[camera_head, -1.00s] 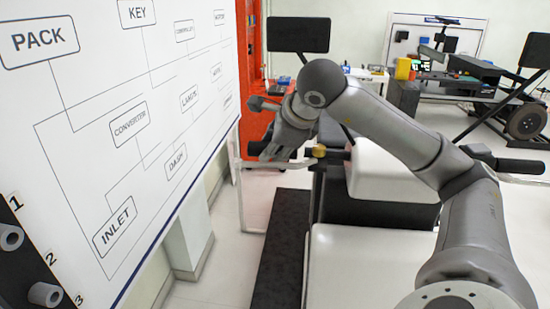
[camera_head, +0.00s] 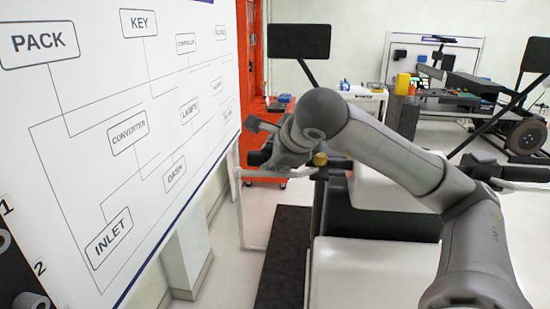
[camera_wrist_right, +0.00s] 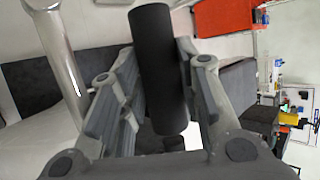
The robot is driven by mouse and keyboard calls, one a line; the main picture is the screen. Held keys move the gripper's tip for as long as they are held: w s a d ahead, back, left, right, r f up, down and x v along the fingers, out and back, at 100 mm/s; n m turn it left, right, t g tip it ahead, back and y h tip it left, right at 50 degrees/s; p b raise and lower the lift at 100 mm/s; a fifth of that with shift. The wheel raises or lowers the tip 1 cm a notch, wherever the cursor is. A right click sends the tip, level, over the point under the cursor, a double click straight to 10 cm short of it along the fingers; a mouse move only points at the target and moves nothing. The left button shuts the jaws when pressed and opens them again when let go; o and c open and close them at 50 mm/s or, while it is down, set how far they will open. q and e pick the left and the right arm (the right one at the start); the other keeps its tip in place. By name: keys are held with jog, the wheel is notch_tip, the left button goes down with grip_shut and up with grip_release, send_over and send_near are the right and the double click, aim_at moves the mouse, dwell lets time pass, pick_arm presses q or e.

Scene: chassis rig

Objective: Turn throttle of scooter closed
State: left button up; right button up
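The scooter's near-left handlebar grip is a black cylinder (camera_wrist_right: 163,70) standing between the fingers of my right gripper (camera_wrist_right: 162,62) in the right wrist view. The fingers are spread on either side of it, with narrow gaps showing. In the head view my right gripper (camera_head: 284,154) reaches down over this handlebar end, and the arm hides much of the grip. The other handlebar grip (camera_head: 516,173) shows at right, partly behind my arm. The scooter's white body (camera_head: 365,268) and dark seat area lie below. My left gripper is not in view.
A whiteboard (camera_head: 150,90) with labelled boxes stands close on the left of my right gripper. A black mirror (camera_head: 299,41) rises behind the handlebar. An orange cabinet (camera_head: 250,60) and a workbench (camera_head: 440,110) stand farther back. A silver bar (camera_wrist_right: 60,60) runs beside the grip.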

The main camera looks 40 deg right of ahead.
jog(key=o, duration=0.4)
jog(key=shift+w+f, duration=0.1)
jog(key=shift+f, duration=0.1)
jog(key=v, duration=0.8)
jog(key=shift+r, duration=0.25)
jog(key=shift+d, duration=0.1)
